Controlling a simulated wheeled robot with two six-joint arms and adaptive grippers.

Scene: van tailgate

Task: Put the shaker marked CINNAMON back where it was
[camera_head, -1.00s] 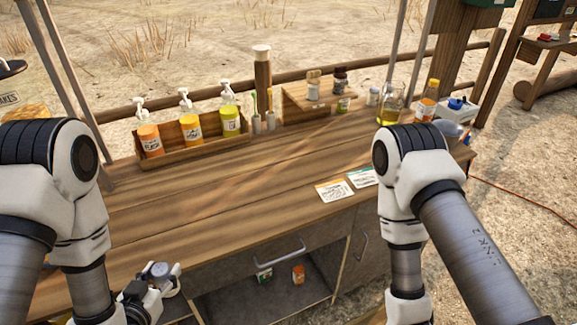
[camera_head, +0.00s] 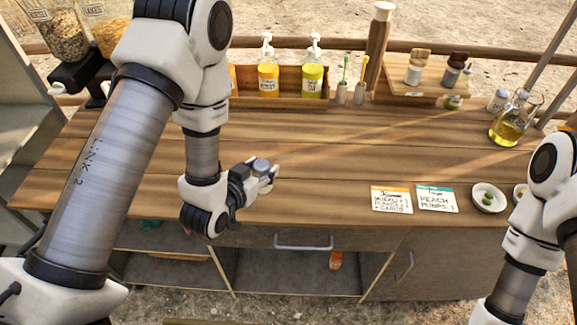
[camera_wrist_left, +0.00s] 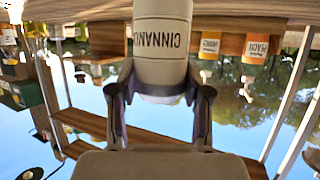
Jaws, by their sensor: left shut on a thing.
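The shaker marked CINNAMON (camera_wrist_left: 162,42) is pale with dark lettering. It appears upside down in the left wrist view, where the camera itself seems inverted. My left gripper (camera_head: 264,178) is shut on it. In the head view the shaker's grey top (camera_head: 261,164) shows above the fingers, over the front of the wooden counter (camera_head: 310,150). Its label is hidden there.
Pump bottles (camera_head: 268,80) stand in a wooden rack at the back. Two small brush holders (camera_head: 342,93) and a tall wooden mill (camera_head: 379,35) stand beside it. A glass oil bottle (camera_head: 510,120), two cards (camera_head: 391,199) and a small bowl (camera_head: 489,197) are on the right. The counter's middle is clear.

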